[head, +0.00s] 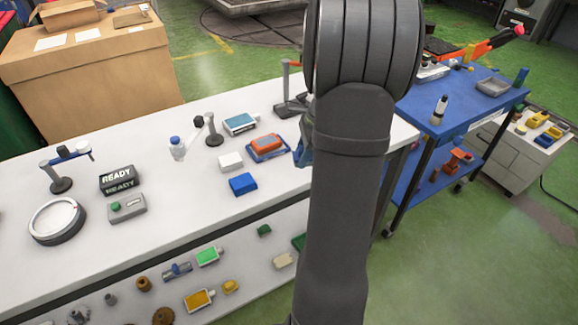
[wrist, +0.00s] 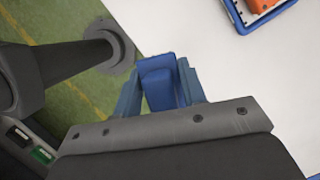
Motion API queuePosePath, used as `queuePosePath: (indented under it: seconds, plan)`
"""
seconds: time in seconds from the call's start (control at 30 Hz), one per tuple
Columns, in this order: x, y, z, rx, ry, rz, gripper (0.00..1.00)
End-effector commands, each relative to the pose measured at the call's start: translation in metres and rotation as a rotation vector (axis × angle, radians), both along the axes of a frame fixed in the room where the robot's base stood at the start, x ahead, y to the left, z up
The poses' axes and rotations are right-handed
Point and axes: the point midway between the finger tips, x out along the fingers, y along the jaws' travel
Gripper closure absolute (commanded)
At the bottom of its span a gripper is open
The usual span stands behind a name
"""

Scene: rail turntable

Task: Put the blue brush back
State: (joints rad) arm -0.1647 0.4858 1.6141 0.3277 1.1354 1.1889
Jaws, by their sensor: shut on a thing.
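My gripper (wrist: 160,66) is shut on a blue block-like thing, which I take to be the blue brush (wrist: 158,92). It sits between the two blue-grey fingers in the wrist view, and its underside cannot be seen. In the head view my arm hides most of the gripper; only a small blue part shows left of the arm, by the right part of the white table (head: 215,200). An orange block (head: 267,142) sits on a blue tray (head: 284,152), left of my arm. The tray's corner also shows in the wrist view (wrist: 233,16).
A blue block (head: 243,184) and a white block (head: 230,160) lie left of my arm. A small stand (head: 212,135) and a blue-topped bottle (head: 176,149) stand farther left. A READY sign (head: 117,178) is near the left end. A blue cart (head: 460,100) stands at right.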

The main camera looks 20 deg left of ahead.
Motion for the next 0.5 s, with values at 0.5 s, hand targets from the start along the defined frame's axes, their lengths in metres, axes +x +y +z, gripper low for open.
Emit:
queuePosePath:
  seconds: [0.5]
  plan:
    - [0.008, 0.042, -0.045, -0.001, 0.002, -0.001, 0.84]
